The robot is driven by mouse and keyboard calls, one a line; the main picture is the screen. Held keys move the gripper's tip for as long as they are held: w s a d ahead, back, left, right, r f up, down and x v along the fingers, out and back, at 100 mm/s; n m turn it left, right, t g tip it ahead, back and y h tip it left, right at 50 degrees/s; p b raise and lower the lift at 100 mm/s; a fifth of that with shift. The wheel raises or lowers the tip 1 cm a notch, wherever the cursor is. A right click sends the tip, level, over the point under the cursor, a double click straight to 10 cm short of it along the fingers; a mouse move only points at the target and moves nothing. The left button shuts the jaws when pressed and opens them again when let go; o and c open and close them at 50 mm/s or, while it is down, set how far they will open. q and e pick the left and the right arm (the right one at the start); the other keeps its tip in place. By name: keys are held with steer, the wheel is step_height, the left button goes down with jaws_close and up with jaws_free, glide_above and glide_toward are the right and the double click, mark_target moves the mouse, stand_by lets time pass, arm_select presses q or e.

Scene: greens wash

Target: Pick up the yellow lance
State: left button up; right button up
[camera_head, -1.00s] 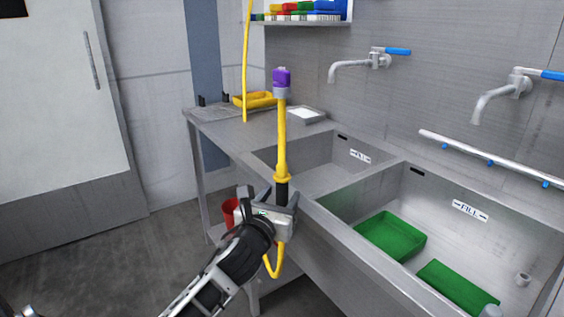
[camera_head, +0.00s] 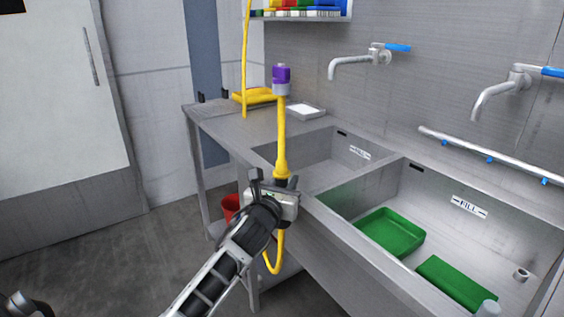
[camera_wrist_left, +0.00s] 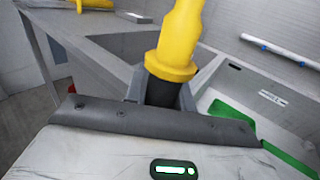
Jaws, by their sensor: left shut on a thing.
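The yellow lance (camera_head: 281,135) stands nearly upright in the head view, with a purple and grey tip (camera_head: 281,79) at its top. My left gripper (camera_head: 282,186) is shut on the lance near its dark lower end, in front of the sink edge. A yellow hose loops down below the gripper. In the left wrist view the lance's yellow collar (camera_wrist_left: 172,65) rises from between the jaws of the left gripper (camera_wrist_left: 160,92). My right gripper is not clearly in view; a dark piece shows at the lower left corner.
A double steel sink (camera_head: 385,185) holds a green tray (camera_head: 390,233) and a green block (camera_head: 457,283). Two wall taps with blue handles hang above. A red bucket (camera_head: 230,207) sits below. The floor at left is clear.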

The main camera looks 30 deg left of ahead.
mark_target(285, 121)
arm_select(q)
steer(key=shift+r, duration=0.1)
step_height(285, 121, up, 10)
steer(key=shift+r+p, duration=0.1)
steer(key=shift+p, duration=1.1)
step_height(285, 121, up, 5)
steer(key=p, duration=0.5)
arm_select(e)
step_height(285, 121, up, 6)
steer(key=shift+d+r, duration=0.15)
steer(key=shift+r, duration=0.1)
steer(key=shift+s, duration=0.1)
